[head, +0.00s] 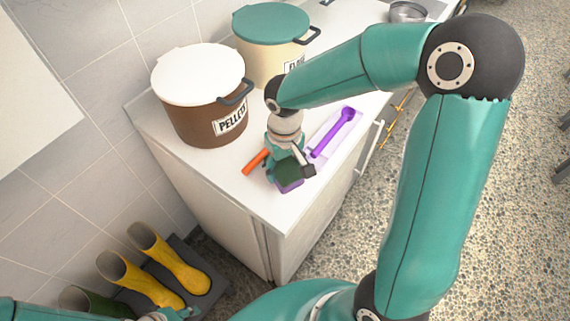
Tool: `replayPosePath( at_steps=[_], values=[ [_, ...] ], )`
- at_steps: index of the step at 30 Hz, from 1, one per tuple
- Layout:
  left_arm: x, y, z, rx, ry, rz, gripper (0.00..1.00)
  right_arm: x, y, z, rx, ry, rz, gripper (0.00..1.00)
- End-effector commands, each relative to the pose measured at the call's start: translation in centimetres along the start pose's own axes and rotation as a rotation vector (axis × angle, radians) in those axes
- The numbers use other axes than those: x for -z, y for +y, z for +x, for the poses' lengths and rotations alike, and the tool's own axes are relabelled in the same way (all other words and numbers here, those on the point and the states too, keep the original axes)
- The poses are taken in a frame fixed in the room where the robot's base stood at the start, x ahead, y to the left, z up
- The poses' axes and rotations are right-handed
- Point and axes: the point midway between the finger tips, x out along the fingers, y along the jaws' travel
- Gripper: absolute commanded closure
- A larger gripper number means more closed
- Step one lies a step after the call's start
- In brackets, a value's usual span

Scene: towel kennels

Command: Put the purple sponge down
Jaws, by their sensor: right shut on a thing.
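The purple sponge (290,186) has a dark green top face and shows at the front end of the white counter (270,212). My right gripper (291,171) points down at this end of the counter and is shut on the sponge. The gripper covers part of the sponge. I cannot tell whether the sponge's underside touches the counter. A small part of my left gripper (176,314) shows at the bottom left edge, too little to tell its jaws.
A purple scoop (333,132) lies on a pale mat right of the gripper. An orange stick-like thing (255,162) lies left of it. A brown bin (205,115) and a cream bin (268,60) stand behind.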

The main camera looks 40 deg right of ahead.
Motion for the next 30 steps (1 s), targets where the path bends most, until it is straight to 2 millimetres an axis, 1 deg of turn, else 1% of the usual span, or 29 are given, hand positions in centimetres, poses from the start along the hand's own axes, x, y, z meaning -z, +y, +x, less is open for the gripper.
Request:
replayPosePath(
  at_steps=[2, 3, 5, 6, 7, 16, 20, 23, 26, 30],
  values=[
    [0.0, -0.1, 0.3, 0.000, 0.000, 0.000, 0.60, 0.0, 0.0, 0.3, 0.000, 0.000, 0.000, 0.47],
    [0.0, -0.1, 0.2, 0.000, 0.000, 0.000, 0.60, 0.0, 0.0, 0.2, 0.000, 0.001, 0.000, 0.29],
    [0.0, -0.1, 0.2, 0.000, 0.000, 0.000, 0.60, 0.0, 0.0, 0.1, 0.000, 0.000, 0.000, 0.19],
    [0.0, -0.1, 0.2, 0.000, 0.000, 0.000, 0.60, 0.0, 0.0, 0.1, 0.000, 0.000, 0.000, 0.12],
    [0.0, -0.1, 0.2, 0.000, 0.000, 0.000, 0.60, 0.0, 0.0, 0.1, 0.000, 0.000, 0.000, 0.08],
    [0.0, -0.1, 0.1, 0.000, 0.000, 0.000, 0.60, 0.0, 0.0, 0.1, 0.000, 0.000, -0.001, 0.08],
    [0.0, 0.0, -0.1, 0.000, 0.000, 0.000, 0.60, 0.1, 0.0, -0.3, 0.000, 0.002, -0.001, 0.08],
    [0.0, 0.0, 0.0, 0.000, 0.000, 0.000, 0.60, 0.1, -0.1, -1.3, -0.002, 0.004, -0.001, 0.08],
    [0.0, 0.0, 0.0, 0.000, 0.000, 0.000, 0.60, 0.2, -0.1, -3.0, 0.000, 0.007, -0.001, 0.08],
    [0.0, 0.0, 0.0, 0.000, 0.000, 0.000, 0.60, 0.2, -0.1, -5.9, 0.000, 0.007, -0.001, 0.08]
  ],
)
